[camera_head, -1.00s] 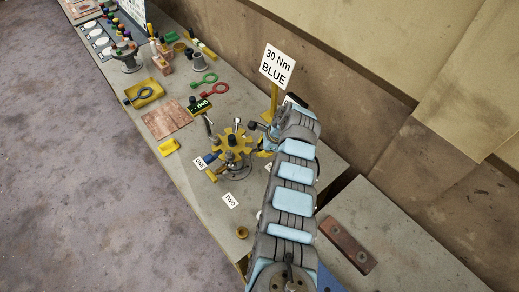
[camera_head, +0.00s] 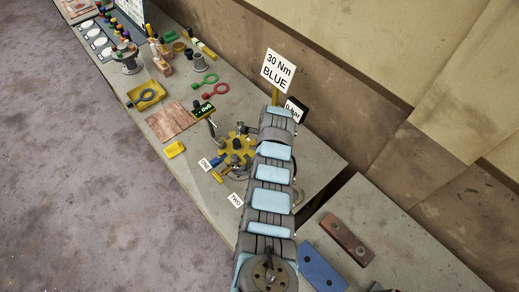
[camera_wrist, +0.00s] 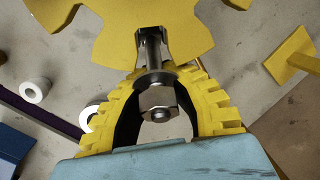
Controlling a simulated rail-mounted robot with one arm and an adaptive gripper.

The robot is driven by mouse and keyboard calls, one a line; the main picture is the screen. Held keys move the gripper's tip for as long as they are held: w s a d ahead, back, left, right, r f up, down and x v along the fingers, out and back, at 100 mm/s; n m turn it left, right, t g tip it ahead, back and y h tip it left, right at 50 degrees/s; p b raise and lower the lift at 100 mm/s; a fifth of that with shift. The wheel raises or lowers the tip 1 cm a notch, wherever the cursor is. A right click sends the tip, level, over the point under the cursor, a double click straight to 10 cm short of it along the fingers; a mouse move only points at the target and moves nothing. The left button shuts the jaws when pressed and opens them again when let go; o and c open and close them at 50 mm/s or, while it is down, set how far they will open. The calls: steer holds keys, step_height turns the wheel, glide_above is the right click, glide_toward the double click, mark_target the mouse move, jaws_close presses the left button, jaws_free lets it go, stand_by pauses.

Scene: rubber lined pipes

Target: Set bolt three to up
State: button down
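The yellow star-shaped flange (camera_head: 236,150) stands on the bench, partly hidden by my arm. It also fills the top of the wrist view (camera_wrist: 95,35). A metal bolt with a hex nut (camera_wrist: 157,97) sits at a slot in its rim and points towards the wrist camera. My gripper (camera_wrist: 157,74) has its yellow ribbed fingers arched in on both sides of this bolt, their tips close against its shank. Labels ONE (camera_head: 205,164) and TWO (camera_head: 236,200) lie beside the flange; no label three shows.
A "30 Nm BLUE" sign (camera_head: 278,70) and a dark pressure display (camera_head: 296,109) stand behind the flange. A small screen (camera_head: 203,109) stands left of it. Green (camera_head: 205,81) and red (camera_head: 216,91) ring tools lie farther back. A gap separates the right bench.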

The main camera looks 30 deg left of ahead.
steer(key=c, duration=1.1)
jaws_free()
steer(key=shift+r, duration=0.1)
steer(key=shift+d+r, duration=0.4)
steer(key=shift+r, duration=1.55)
steer(key=shift+d+r, duration=0.35)
steer(key=shift+r, duration=1.6)
steer(key=shift+d+r, duration=0.4)
steer(key=shift+r, duration=1.55)
steer(key=shift+o, duration=0.2)
